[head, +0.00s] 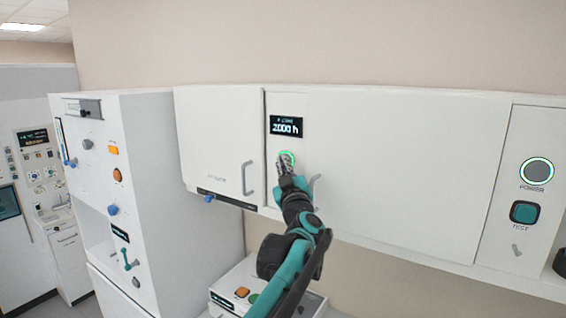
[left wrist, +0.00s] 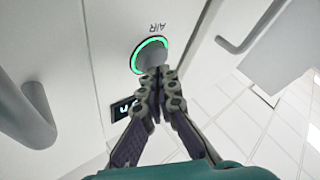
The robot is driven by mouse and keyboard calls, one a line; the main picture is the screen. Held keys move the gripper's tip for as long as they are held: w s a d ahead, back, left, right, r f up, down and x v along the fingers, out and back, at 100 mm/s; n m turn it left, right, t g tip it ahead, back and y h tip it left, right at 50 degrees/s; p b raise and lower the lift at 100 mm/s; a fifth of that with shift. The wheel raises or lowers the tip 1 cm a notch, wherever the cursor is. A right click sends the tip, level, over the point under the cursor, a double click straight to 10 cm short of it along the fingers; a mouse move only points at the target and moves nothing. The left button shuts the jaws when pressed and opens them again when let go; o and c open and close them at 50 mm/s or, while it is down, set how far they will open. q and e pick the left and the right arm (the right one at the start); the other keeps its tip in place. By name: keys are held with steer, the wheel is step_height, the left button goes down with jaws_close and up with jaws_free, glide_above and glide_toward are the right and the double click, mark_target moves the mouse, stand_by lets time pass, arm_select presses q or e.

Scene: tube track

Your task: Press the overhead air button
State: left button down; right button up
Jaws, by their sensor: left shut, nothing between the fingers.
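The overhead air button (head: 291,155) is on the narrow panel of the white wall cabinet, below a small display. In the left wrist view the button (left wrist: 149,55) is a round grey disc with a lit green ring, beside the letters "AIR". My left gripper (head: 286,160) is shut and empty, its fingertips in front of the button and hiding part of it. In the left wrist view the fingertips (left wrist: 159,73) overlap the button's near edge. I cannot tell whether they touch it. My right gripper is not in view.
The display (head: 286,127) reads about "2000 h". Cabinet handles (head: 248,178) flank the panel. A POWER button (head: 536,171) with a green ring and a teal TEST button (head: 524,212) are at the far right. A white machine (head: 160,150) stands at the left.

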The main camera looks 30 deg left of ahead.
arm_select(q)
steer(key=shift+w, duration=0.25)
stand_by(0.3)
steer(key=shift+s, duration=0.7)
steer(key=shift+s+a, duration=0.1)
steer(key=shift+s+a+p, duration=0.2)
steer(key=shift+s+p, duration=0.1)
steer(key=shift+s, duration=2.6)
